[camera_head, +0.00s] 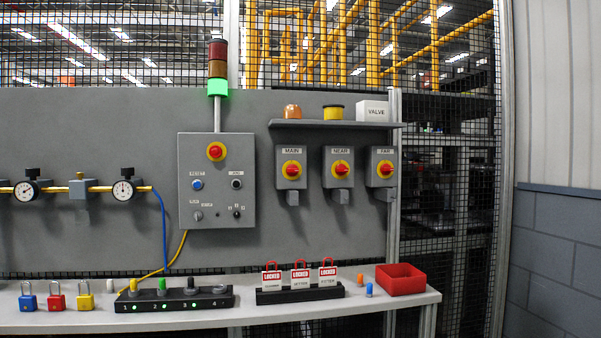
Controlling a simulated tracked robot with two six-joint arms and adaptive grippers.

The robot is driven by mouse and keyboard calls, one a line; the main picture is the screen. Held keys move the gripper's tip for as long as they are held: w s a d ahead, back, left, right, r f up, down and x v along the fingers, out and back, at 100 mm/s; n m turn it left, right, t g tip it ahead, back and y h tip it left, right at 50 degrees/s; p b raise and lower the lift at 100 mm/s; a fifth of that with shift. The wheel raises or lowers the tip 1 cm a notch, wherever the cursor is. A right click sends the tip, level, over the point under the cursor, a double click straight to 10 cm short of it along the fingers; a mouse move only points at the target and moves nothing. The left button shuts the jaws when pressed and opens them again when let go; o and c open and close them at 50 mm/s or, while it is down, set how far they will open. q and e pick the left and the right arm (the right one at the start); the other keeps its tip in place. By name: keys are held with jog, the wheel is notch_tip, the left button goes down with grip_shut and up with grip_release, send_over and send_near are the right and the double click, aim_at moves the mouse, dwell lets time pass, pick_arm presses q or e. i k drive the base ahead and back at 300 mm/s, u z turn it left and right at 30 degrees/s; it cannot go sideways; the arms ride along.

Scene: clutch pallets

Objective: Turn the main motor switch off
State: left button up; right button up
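The main motor switch (291,169) is a grey box labelled MAIN with a red and yellow rotary knob. It is mounted on the grey panel right of the control box. Two like switches stand to its right, labelled NEAR (340,168) and FAR (385,168). The knob of MAIN looks roughly level; its exact position is too small to tell. The stack light (218,86) glows green at its bottom segment. Neither of my grippers is in view.
The control box (216,213) has a red emergency button (216,152). A shelf (334,124) juts out above the switches. The bench (210,318) below holds padlocks, a numbered black strip (175,302), LOCKED tags (300,277) and a red bin (400,279). Space before the switches is clear.

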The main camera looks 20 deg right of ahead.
aim_at(292, 170)
jog(key=i, duration=0.85)
